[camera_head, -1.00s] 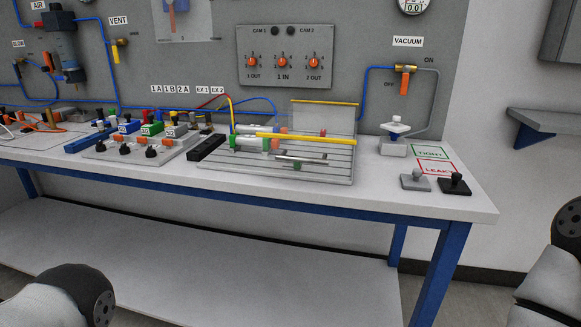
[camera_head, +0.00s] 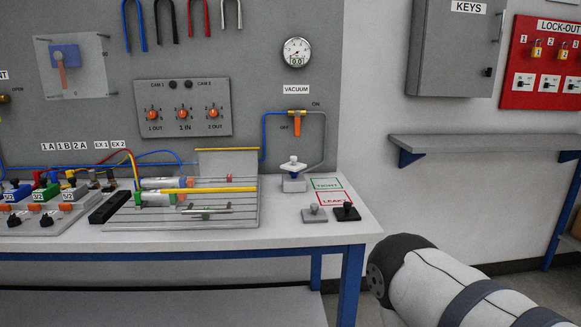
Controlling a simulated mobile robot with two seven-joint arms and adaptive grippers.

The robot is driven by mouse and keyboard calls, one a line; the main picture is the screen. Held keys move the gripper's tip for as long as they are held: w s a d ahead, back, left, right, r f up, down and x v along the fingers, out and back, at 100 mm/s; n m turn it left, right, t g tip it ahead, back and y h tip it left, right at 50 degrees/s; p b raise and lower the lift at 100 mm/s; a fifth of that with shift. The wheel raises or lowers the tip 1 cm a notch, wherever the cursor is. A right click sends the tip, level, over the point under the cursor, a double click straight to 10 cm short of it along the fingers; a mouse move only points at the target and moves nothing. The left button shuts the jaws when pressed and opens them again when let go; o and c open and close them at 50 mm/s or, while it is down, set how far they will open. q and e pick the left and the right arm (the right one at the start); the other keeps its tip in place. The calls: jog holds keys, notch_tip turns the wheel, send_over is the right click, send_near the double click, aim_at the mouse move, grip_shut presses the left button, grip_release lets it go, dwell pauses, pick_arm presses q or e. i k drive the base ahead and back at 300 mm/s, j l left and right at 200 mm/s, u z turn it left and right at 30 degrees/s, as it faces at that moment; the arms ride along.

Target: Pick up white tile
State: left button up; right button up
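A light grey tile with a grey knob (camera_head: 314,214) lies on the right end of the workbench (camera_head: 290,236). It is the palest tile I see and looks grey rather than plain white. A black tile with a black knob (camera_head: 347,212) lies just right of it, apart or nearly touching; I cannot tell which. A white suction cup (camera_head: 293,164) stands on a pale block (camera_head: 293,184) behind them. My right arm comes in at the lower right, and its gripper is out of frame. My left gripper is also out of frame.
Green and red outlined label areas (camera_head: 327,184) lie behind the tiles. A slotted plate (camera_head: 125,222) with cylinders and a yellow rod is to the left. A vacuum valve (camera_head: 297,125) is on the panel. A grey wall shelf (camera_head: 490,143) is at the right.

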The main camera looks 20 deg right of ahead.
aim_at(292, 166)
jog(key=i+l+u, duration=0.2)
jog(key=l, duration=0.45)
jog(key=l+u, duration=0.2)
jog(key=l, duration=0.45)
jog(key=i+l+u, duration=0.15)
jog(key=l, duration=0.55)
